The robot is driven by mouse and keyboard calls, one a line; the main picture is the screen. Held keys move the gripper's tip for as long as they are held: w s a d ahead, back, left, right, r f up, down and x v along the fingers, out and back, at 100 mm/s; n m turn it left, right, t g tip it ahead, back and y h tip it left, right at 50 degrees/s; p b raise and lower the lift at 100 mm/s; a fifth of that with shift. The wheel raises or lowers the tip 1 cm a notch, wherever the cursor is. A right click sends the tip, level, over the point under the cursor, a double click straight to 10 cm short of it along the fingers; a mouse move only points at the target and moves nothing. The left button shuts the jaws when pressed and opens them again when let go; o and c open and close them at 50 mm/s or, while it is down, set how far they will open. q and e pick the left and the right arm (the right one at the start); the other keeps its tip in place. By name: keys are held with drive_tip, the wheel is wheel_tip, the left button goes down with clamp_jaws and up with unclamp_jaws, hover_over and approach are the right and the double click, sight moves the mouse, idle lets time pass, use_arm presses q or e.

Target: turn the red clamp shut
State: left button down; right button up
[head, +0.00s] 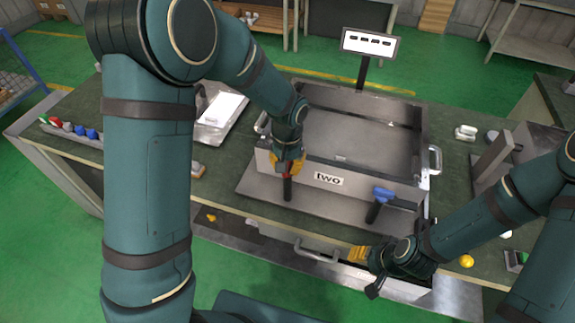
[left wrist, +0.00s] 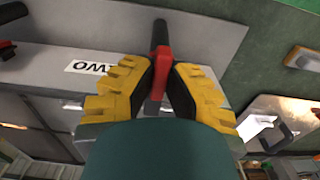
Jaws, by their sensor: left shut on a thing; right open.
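The red clamp (left wrist: 161,72) has a red body and a black handle. In the left wrist view it sits between the yellow-and-black fingers of my left gripper (left wrist: 160,90), which is shut on it. In the head view my left gripper (head: 288,160) is at the front left of the metal box (head: 355,180) marked "two". There the red clamp (head: 286,176) shows only in part below the fingers, its black handle pointing down. My right gripper (head: 364,254) is open and empty near the bench's front edge, below the blue clamp (head: 383,194).
A sign on a post (head: 369,43) stands behind the box. A white-topped tray (head: 222,108) lies left of it. Several small coloured parts (head: 70,129) sit at the far left of the bench. A yellow ball (head: 466,261) lies near my right arm. A drawer handle (head: 316,254) projects at the front.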

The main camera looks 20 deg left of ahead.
use_arm(q)
drive_tip(key=shift+s+f, duration=0.1)
drive_tip(key=shift+s, duration=0.05)
idle(0.3)
drive_tip(key=c, duration=1)
unclamp_jaws()
wheel_tip(320, 180, up, 12)
drive_tip(key=shift+r, duration=0.1)
